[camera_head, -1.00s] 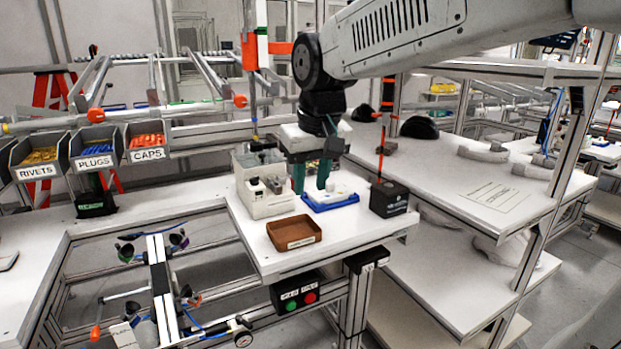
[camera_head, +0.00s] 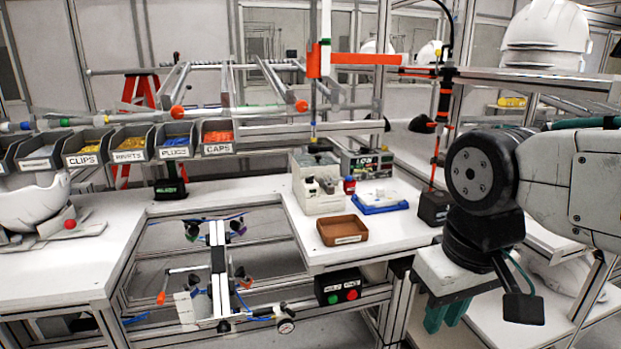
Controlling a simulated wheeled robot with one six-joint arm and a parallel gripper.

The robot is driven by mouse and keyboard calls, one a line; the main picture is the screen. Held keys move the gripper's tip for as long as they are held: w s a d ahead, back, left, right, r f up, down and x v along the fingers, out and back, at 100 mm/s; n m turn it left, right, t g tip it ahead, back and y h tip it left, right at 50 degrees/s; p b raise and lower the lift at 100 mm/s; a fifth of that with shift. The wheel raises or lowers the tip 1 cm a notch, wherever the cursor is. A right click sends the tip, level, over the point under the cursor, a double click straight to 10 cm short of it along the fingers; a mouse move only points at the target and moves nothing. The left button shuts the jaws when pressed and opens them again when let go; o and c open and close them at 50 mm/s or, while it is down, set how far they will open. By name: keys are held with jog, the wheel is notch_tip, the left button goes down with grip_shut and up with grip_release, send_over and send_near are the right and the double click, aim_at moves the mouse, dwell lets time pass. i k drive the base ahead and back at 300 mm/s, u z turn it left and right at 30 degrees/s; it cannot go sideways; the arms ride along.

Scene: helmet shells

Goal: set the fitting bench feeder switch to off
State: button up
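A black box (camera_head: 338,288) with a green button (camera_head: 332,298) and a red button (camera_head: 352,294) is mounted under the front edge of the white bench (camera_head: 375,243). Its small white labels are too blurred to read surely. It is the only switch-like thing that I can make out, and I cannot tell its setting. My gripper (camera_head: 446,314), with teal fingers, points down to the right of the box, clear of it. Nothing shows between the fingers. Their gap is hard to judge from this angle.
A brown tray (camera_head: 343,230), a grey caddy (camera_head: 318,186), a blue tray (camera_head: 380,202) and a dark box (camera_head: 433,207) stand on the bench. A clamp frame with a gauge (camera_head: 219,270) sits left of the button box. Labelled bins (camera_head: 130,144) line the back left.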

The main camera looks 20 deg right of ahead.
aim_at(309, 180)
jog(key=z, duration=0.25)
jog(key=k, duration=0.2)
jog(key=u, duration=1.1)
jog(key=i, duration=1.55)
jog(key=z, duration=0.95)
